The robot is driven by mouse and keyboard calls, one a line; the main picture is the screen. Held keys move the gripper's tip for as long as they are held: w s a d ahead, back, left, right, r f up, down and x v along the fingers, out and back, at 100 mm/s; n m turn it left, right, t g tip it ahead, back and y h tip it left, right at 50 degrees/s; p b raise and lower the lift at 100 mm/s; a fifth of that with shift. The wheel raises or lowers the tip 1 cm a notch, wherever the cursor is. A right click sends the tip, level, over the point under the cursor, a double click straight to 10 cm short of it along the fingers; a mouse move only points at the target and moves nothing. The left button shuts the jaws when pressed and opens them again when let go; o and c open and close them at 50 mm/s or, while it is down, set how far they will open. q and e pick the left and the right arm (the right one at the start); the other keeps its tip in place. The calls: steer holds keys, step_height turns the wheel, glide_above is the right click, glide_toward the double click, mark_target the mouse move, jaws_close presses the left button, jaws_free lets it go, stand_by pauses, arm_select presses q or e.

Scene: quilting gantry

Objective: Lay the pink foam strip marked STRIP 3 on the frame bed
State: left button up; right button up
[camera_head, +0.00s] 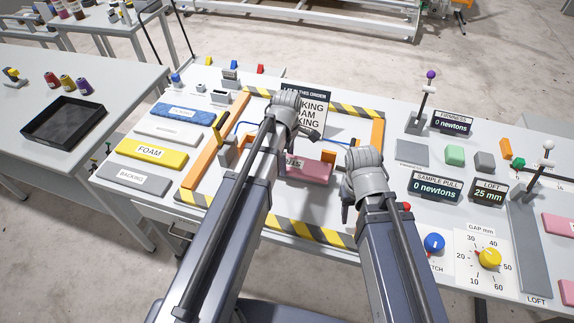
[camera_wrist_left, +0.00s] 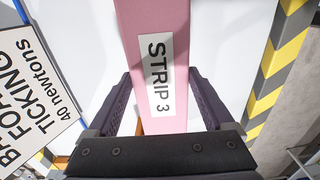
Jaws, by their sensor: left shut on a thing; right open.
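The pink foam strip marked STRIP 3 (camera_wrist_left: 178,22) runs between the two fingers of my left gripper (camera_wrist_left: 160,80) in the left wrist view, with its white label just ahead of the jaws. My left gripper is shut on it. In the head view a pink strip (camera_head: 312,172) shows over the frame bed, partly hidden by my left arm; I cannot tell whether it touches the bed. The frame bed (camera_head: 378,135) has orange side rails and yellow-black striped ends. My right gripper (camera_head: 347,203) is open and empty, near the bed's right side.
An order sign (camera_head: 318,100) stands at the back of the bed. Blue, white, yellow FOAM (camera_head: 152,152) and grey BACKING (camera_head: 134,179) pieces lie at left. Gauges, a GAP dial (camera_head: 489,257) and a LOFT post (camera_head: 527,240) crowd the right. A black tray (camera_head: 64,122) sits on the left table.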

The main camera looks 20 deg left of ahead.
arm_select(q)
steer(key=shift+f, duration=0.15)
arm_select(e)
steer(key=shift+f, duration=0.15)
steer(key=shift+f, duration=0.1)
arm_select(q)
steer(key=shift+f, duration=0.2)
arm_select(e)
steer(key=shift+f, duration=0.15)
arm_select(q)
steer(key=o, duration=1.2)
steer(key=shift+r, duration=0.2)
arm_select(e)
steer(key=shift+r, duration=0.2)
arm_select(q)
step_height(320, 180, up, 12)
steer(key=p, duration=1.2)
arm_select(e)
step_height(320, 180, up, 12)
arm_select(q)
steer(key=shift+s, duration=0.1)
